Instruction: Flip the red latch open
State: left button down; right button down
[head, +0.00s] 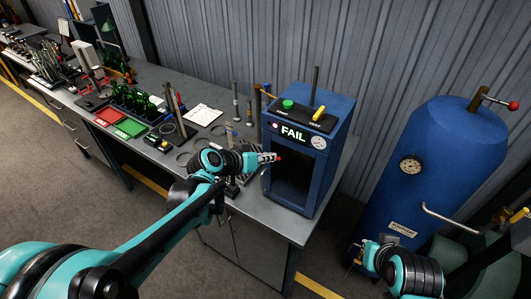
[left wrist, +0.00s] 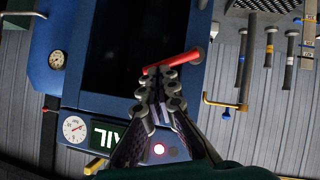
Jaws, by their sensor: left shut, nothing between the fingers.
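The red latch (left wrist: 172,62) is a short red bar at the edge of the blue test cabinet's dark opening. In the left wrist view it lies slightly slanted, one end over the opening and the other at a round pivot on the frame. In the head view only a small red bit of it (head: 279,158) shows. My left gripper (left wrist: 158,76) is shut and empty, its fingertips right at the bar; I cannot tell if they touch. It also shows in the head view (head: 268,157) at the cabinet's left front. My right gripper (head: 362,256) is at the lower right, its fingers unclear.
The blue cabinet (head: 325,170) shows FAIL, with a green button (head: 288,104) and yellow lever (head: 319,113) on top. A blue tank (head: 440,160) stands to its right. Trays, bottles and tools cover the bench's left part.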

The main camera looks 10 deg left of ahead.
pick_arm(q)
jog(key=shift+s+d+f+y, duration=0.1)
jog(key=shift+d+f+y, duration=0.2)
jog(key=shift+d+f, duration=0.1)
jog(key=shift+f, duration=0.05)
dwell(0.3)
dwell(0.3)
